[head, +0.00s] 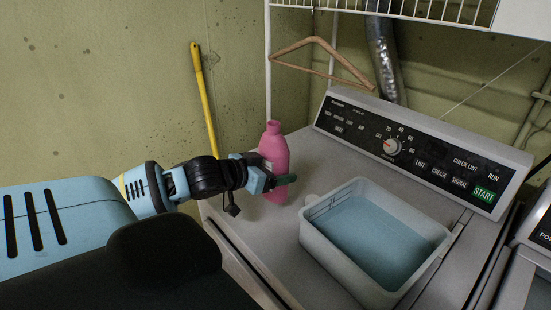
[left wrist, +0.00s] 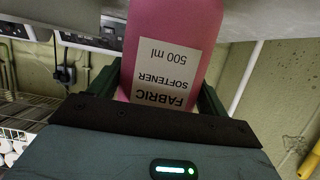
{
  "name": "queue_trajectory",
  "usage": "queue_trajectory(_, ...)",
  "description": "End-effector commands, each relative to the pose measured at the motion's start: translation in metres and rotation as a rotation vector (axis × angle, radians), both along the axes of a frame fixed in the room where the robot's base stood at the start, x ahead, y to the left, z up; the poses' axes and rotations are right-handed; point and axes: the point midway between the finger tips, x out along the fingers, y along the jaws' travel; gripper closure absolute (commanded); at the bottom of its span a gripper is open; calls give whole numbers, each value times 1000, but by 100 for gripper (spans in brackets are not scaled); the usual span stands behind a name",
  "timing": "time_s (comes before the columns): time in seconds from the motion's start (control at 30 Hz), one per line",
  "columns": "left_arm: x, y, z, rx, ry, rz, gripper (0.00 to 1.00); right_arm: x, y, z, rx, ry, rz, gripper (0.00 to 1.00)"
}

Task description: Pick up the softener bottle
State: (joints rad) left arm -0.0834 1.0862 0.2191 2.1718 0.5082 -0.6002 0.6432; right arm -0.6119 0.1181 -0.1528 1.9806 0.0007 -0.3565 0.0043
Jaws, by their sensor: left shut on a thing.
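The pink softener bottle (head: 273,153) stands upright at the left side of the dryer top in the head view. My left gripper (head: 279,182) is shut on the bottle at its lower body. In the left wrist view the bottle (left wrist: 172,25) sits between the two fingers of the gripper (left wrist: 158,85), with its white "FABRIC SOFTENER 500 ml" label facing the camera upside down. I cannot tell whether the bottle's base touches the dryer top. My right gripper is not in view.
The control panel (head: 415,150) rises behind. A wooden hanger (head: 322,62) hangs from a wire shelf (head: 430,12). A yellow pole (head: 205,98) leans on the wall.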

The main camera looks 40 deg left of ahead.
Motion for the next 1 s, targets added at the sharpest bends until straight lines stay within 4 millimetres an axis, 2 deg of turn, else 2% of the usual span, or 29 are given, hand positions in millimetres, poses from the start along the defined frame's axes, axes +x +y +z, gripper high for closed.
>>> queue_trajectory(0.03, -10, -6, 6, -4, -9, -2, 58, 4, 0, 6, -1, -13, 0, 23)
queue_trajectory(0.2, -38, -21, 8, -2, -8, -2, 58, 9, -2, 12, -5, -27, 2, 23)
queue_trajectory(0.43, -63, -33, 9, 0, -6, 0, 58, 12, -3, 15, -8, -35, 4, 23)
queue_trajectory(0.73, -71, -37, 9, 2, -5, 0, 58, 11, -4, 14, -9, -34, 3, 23)
queue_trajectory(1.0, -63, -38, 13, 10, -11, 35, 58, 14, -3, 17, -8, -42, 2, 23)
